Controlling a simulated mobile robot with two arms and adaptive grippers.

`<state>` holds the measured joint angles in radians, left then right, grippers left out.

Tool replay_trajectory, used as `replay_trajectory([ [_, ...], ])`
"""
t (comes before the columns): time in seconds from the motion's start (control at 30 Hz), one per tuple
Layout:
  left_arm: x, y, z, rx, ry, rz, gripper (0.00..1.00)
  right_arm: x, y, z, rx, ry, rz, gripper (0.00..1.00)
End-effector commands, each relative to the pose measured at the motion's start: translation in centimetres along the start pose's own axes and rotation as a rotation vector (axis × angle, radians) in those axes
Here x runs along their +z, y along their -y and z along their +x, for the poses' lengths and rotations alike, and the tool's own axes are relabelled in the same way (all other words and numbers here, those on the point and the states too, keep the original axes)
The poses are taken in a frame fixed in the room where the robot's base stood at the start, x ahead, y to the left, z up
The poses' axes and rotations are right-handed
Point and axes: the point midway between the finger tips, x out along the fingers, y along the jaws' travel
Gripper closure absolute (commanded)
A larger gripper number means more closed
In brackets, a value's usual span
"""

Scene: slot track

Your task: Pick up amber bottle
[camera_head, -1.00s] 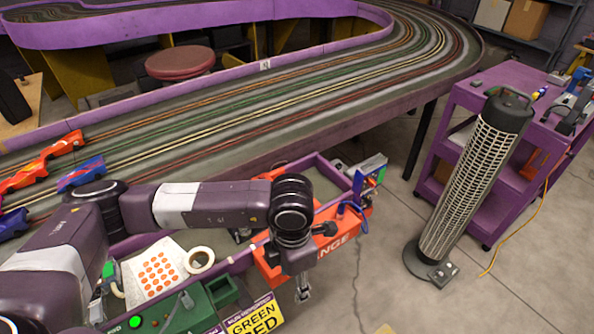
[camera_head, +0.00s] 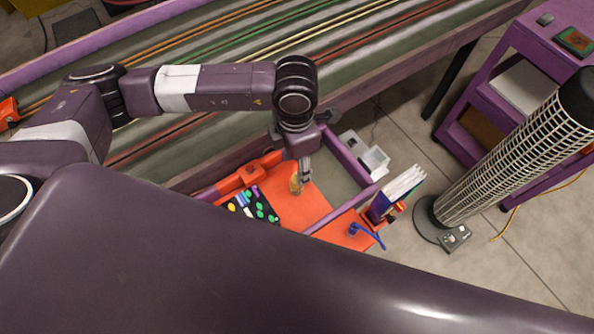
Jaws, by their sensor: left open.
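A small amber bottle (camera_head: 295,185) stands on the orange surface of a tray (camera_head: 305,205) beside the slot track. My left gripper (camera_head: 303,173) points down right at the bottle, its fingers overlapping the bottle's top right side in the picture. The left gripper is open. I cannot tell whether the fingers are around the bottle or beside it. My right gripper is out of view.
A black panel with coloured pieces (camera_head: 252,205) lies left of the bottle. A holder with papers (camera_head: 400,190) and a blue clamp-like item (camera_head: 367,233) are to the right. A tower fan (camera_head: 515,155) and purple cart (camera_head: 500,100) stand further right.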

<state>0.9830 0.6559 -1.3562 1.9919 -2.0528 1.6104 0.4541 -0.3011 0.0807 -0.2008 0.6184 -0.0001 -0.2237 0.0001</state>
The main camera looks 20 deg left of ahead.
Motion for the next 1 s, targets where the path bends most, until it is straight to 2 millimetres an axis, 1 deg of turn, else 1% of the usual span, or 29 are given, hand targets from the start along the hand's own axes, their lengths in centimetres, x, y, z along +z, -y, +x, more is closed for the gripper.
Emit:
replay_trajectory([
  [0.03,-0.1,0.1,0.6,-0.002,-0.002,-0.001,0.55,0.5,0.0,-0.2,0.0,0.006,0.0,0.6],
  [0.17,0.0,0.2,1.9,-0.001,-0.002,0.0,0.55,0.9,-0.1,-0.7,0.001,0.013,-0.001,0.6],
  [0.3,0.1,0.5,4.0,-0.001,-0.003,0.001,0.55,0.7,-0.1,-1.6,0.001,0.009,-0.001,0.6],
  [0.4,0.1,0.5,5.5,-0.001,-0.002,0.0,0.55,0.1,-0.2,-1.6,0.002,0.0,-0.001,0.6],
  [0.57,0.2,0.5,6.3,0.0,0.0,0.001,0.55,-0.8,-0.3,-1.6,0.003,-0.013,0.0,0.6],
  [0.73,0.2,0.4,6.3,0.0,0.0,0.001,0.55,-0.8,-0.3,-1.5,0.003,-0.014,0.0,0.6],
  [1.0,0.1,0.4,6.3,0.001,0.0,0.0,0.85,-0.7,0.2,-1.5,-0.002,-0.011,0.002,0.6],
])
